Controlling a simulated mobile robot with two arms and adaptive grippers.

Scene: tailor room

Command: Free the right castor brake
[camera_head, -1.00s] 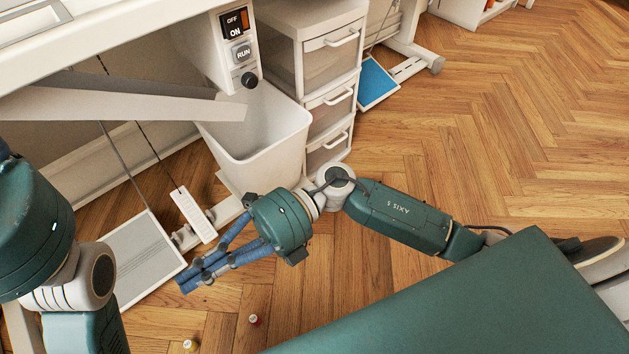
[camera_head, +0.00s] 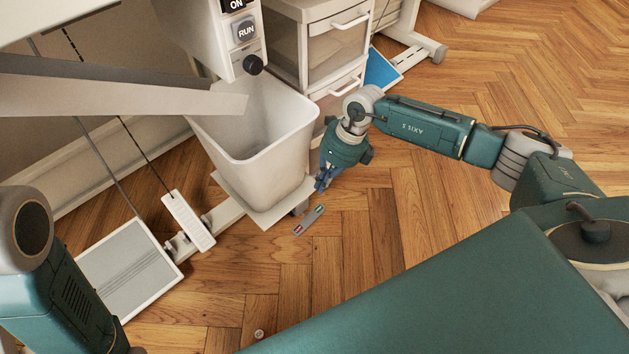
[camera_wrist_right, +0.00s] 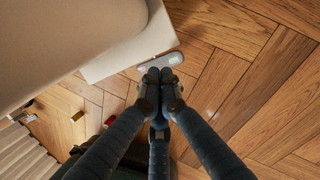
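The bin trolley has a white base plate (camera_head: 227,181) under a white bin (camera_head: 292,140). A flat brake pedal (camera_head: 309,219) with a red and a green mark lies low by the base's front corner. A castor (camera_head: 300,208) partly shows beneath. My right gripper (camera_head: 320,187) points down beside the bin's right side, close to the base plate and just above the pedal. In the right wrist view its fingertips (camera_wrist_right: 160,76) are together, just short of a grey lever (camera_wrist_right: 160,61) at the plate's edge. Contact cannot be told. My left gripper is out of view.
A white drawer unit (camera_head: 322,50) stands behind the bin. A small spool (camera_head: 258,334) is on the floor. The wooden floor at right is clear.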

